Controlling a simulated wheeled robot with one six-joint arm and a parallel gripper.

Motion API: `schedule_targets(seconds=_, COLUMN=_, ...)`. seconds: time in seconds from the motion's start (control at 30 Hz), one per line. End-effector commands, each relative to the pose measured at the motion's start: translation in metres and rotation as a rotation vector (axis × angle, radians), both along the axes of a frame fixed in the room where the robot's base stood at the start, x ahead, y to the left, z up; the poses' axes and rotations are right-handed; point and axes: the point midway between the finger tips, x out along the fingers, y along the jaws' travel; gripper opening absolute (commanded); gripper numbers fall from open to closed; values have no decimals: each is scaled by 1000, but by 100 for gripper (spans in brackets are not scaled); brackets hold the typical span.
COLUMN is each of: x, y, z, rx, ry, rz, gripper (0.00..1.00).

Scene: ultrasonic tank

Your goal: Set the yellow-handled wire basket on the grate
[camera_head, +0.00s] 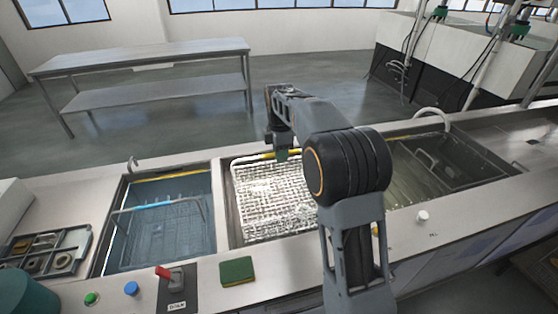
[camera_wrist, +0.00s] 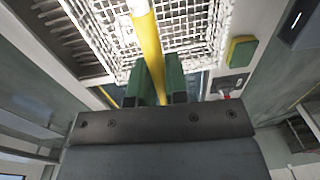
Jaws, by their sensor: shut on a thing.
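The yellow-handled wire basket (camera_head: 272,203) is a white mesh basket at the middle bay, between two liquid-filled tanks. Its mesh also fills the top of the wrist view (camera_wrist: 190,25). My gripper (camera_head: 281,155) is shut on its yellow handle (camera_wrist: 149,42), which runs between the green fingers (camera_wrist: 160,80). A dark slatted grate (camera_wrist: 68,35) shows beside the basket at the upper left of the wrist view. The basket hides most of what lies under it. I cannot tell whether its bottom touches anything.
A blue-handled basket (camera_head: 160,222) sits in the left tank. The right tank (camera_head: 425,180) holds liquid and a handled basket. A green-and-yellow sponge (camera_head: 237,271), a red lever (camera_head: 163,272) and buttons line the front ledge. A parts tray (camera_head: 48,250) lies at left.

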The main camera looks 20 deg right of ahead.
Motion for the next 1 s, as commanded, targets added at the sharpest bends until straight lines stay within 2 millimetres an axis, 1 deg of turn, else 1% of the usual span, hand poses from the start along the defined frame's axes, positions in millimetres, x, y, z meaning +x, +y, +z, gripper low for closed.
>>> schedule_targets(seconds=0.13, x=10, y=0, z=-10, rx=0, ry=-2, rz=0, gripper=0)
schedule_targets(seconds=0.37, x=15, y=0, z=-16, rx=0, ry=-3, rz=0, gripper=0)
schedule_targets(seconds=0.5, x=20, y=0, z=-24, rx=0, ry=-2, rz=0, gripper=0)
schedule_targets(seconds=0.7, x=19, y=0, z=-48, rx=0, ry=-2, rz=0, gripper=0)
schedule_targets(seconds=0.8, x=19, y=0, z=-51, rx=0, ry=-3, rz=0, gripper=0)
schedule_targets(seconds=0.93, x=19, y=0, z=-52, rx=0, ry=-3, rz=0, gripper=0)
schedule_targets(seconds=0.97, x=19, y=0, z=-53, rx=0, ry=1, rz=0, gripper=15)
schedule_targets(seconds=1.0, x=19, y=0, z=-53, rx=0, ry=1, rz=0, gripper=19)
